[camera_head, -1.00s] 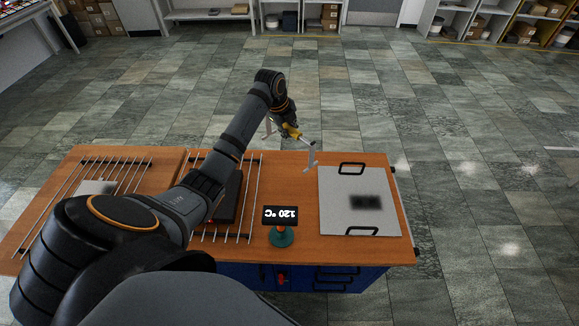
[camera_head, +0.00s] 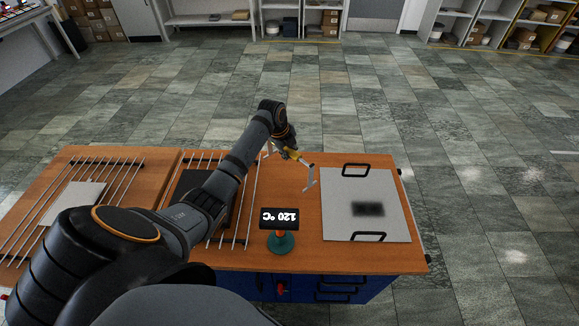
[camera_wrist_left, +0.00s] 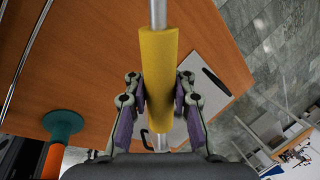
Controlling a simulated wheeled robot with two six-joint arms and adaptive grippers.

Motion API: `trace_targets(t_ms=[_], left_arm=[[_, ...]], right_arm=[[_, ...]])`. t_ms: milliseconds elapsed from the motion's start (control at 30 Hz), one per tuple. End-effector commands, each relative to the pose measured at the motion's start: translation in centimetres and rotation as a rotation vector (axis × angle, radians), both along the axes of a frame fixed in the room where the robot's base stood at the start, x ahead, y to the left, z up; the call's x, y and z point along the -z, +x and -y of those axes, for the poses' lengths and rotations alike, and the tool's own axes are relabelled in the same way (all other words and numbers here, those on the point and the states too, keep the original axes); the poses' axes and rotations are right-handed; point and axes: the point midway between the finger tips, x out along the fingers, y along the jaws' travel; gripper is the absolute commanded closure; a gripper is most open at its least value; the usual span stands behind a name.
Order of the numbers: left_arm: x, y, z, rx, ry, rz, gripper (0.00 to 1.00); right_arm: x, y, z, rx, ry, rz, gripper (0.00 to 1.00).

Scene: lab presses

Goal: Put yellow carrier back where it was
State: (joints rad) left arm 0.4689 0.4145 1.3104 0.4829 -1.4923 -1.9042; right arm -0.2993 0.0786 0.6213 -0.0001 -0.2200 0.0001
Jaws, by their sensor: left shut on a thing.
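The yellow carrier (camera_head: 293,153) is a bar with a yellow grip and pale metal end pieces. My left gripper (camera_head: 286,148) is at its middle, above the far edge of the wooden table (camera_head: 300,233). In the left wrist view the left gripper (camera_wrist_left: 158,98) is shut on the yellow grip (camera_wrist_left: 158,65), one finger on each side. The metal rod runs out beyond the grip at both ends. The carrier looks empty, with nothing hanging from it. My right gripper is not in view.
A pale plate with two black handles (camera_head: 393,190) lies at the table's right. A display reading 120 °C (camera_head: 279,218) stands near the front edge. Two metal rod racks (camera_head: 248,205) (camera_head: 125,185) lie at the left; a dark block (camera_head: 186,188) is in the nearer one.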

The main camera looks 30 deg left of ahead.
Motion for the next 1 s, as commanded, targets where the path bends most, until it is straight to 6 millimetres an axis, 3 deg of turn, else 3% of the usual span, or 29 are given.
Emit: trace_targets(t_ms=[267,500,867,900,1000], left_arm=[[1.7,0.1,0.0,0.001,0.001,0.003,1.00],[4.8,0.1,0.0,0.001,0.001,0.003,1.00],[5.4,0.1,0.0,0.001,0.002,0.004,1.00],[5.6,0.0,0.0,0.001,0.001,0.000,0.80],[5.5,0.0,0.0,0.001,0.001,0.000,0.66]], right_arm=[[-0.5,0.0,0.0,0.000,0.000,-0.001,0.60],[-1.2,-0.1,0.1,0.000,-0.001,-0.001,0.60],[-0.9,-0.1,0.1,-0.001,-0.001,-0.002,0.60],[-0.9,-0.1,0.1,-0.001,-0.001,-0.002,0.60],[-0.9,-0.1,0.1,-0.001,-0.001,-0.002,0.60]])
